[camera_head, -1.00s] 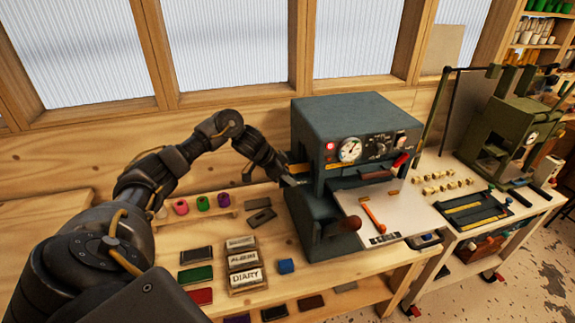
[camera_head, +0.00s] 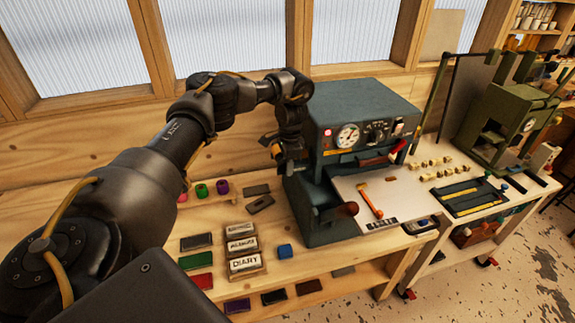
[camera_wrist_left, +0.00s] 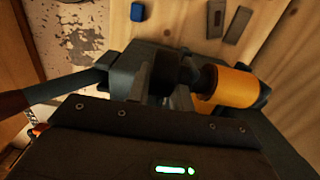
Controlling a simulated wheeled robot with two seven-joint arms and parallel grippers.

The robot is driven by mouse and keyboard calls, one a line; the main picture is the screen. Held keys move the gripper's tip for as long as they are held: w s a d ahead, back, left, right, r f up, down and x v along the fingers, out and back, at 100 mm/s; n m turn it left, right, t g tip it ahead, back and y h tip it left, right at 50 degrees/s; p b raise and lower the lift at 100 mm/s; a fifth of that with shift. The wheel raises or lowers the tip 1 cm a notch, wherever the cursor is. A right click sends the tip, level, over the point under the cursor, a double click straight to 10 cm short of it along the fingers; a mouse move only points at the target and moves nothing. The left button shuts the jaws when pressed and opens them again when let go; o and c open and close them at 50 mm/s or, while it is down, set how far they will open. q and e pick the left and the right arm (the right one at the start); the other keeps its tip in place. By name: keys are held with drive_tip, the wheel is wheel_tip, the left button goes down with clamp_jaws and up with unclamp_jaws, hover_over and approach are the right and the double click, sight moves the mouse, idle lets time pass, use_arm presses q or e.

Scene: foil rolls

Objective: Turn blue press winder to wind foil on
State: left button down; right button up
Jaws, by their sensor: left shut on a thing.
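The blue-grey press (camera_head: 362,107) stands on the wooden bench, with a dial, a red-lit button and a dark handle on its front. My left gripper (camera_head: 284,157) is at the upper left side of the press, pointing down. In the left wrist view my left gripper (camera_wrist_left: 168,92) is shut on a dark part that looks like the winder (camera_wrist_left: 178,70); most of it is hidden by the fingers. A gold-yellow foil roll (camera_wrist_left: 232,87) lies just right of it, in line with it. My right gripper is out of view.
Type blocks such as the DIARY block (camera_head: 246,263), a blue cube (camera_head: 284,251) and coloured pads lie on the bench left of the press. Small foil rolls (camera_head: 202,190) stand behind them. A green press (camera_head: 512,112) is on a separate bench to the right.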

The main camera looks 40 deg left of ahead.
use_arm(q)
drive_tip(key=shift+f+g+y, duration=0.1)
drive_tip(key=shift+g+y, duration=0.2)
drive_tip(key=shift+g, duration=0.1)
drive_tip(key=shift+f, duration=0.1)
idle(0.3)
drive_tip(key=c, duration=1.2)
unclamp_jaws()
drive_tip(key=shift+c, duration=0.2)
wheel_tip(320, 180, up, 10)
drive_tip(key=w+d+b, duration=0.1)
drive_tip(key=shift+w+r, duration=0.25)
drive_tip(key=shift+w, duration=0.1)
